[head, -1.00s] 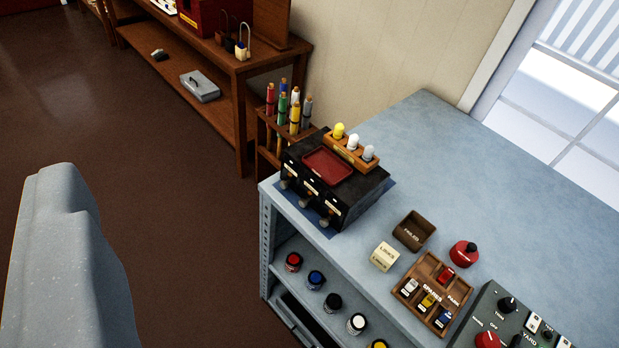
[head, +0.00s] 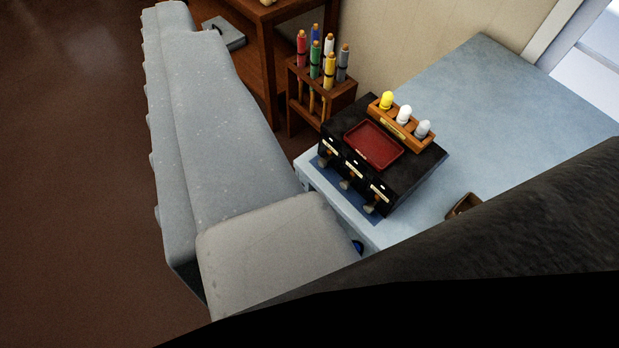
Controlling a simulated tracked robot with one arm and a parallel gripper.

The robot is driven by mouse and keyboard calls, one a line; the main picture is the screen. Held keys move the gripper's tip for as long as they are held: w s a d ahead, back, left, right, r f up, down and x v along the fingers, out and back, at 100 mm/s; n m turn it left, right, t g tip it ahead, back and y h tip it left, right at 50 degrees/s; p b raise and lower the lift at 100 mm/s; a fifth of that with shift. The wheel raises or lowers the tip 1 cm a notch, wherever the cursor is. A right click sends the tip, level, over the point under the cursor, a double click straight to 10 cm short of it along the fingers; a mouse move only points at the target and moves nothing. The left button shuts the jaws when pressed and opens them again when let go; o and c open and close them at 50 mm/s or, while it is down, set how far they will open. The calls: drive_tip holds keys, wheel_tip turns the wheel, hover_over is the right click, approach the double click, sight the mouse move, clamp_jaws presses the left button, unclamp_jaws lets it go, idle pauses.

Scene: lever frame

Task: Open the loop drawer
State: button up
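The black drawer cabinet (head: 428,172) stands on the corner of the blue-grey bench, right of the middle of the head view. Its front faces lower left and has three small drawers side by side: left (head: 328,148), middle (head: 352,169) and right (head: 379,192). Each has a pale label and a knob. All three look closed, and the labels are too small to read, so I cannot tell which is the loop drawer. A large grey part, seemingly of my gripper (head: 225,130), stands left of the cabinet, apart from it in the picture. Its fingertips cannot be made out.
A red tray (head: 373,145) and a wooden block with yellow, white and grey bulbs (head: 403,115) sit on the cabinet. A rack of coloured tubes (head: 322,90) stands behind it. A brown box (head: 462,205) is partly hidden by a dark part of mine. The bench (head: 500,100) behind is clear.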

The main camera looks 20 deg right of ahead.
drive_tip(key=w+a+f+m+t+y, duration=0.1)
drive_tip(key=w+a+f+m, duration=0.15)
drive_tip(key=w, duration=0.65)
drive_tip(key=w+a+f+m+t, duration=0.15)
drive_tip(key=w+f, duration=0.25)
drive_tip(key=w, duration=0.4)
drive_tip(key=w+d+f+m+h+b, duration=0.1)
drive_tip(key=w+d+f+m+h, duration=0.15)
drive_tip(key=w+f+m, duration=0.4)
drive_tip(key=w+d+f+m+h+b, duration=0.1)
drive_tip(key=w+f+h, duration=0.3)
drive_tip(key=f, duration=0.5)
drive_tip(key=m+g+h, duration=0.6)
drive_tip(key=g+h, duration=0.6)
approach(343, 188)
drive_tip(key=shift+n, duration=0.25)
drive_tip(key=x, duration=0.9)
drive_tip(key=shift+r+b, duration=0.1)
drive_tip(key=shift+b, duration=0.25)
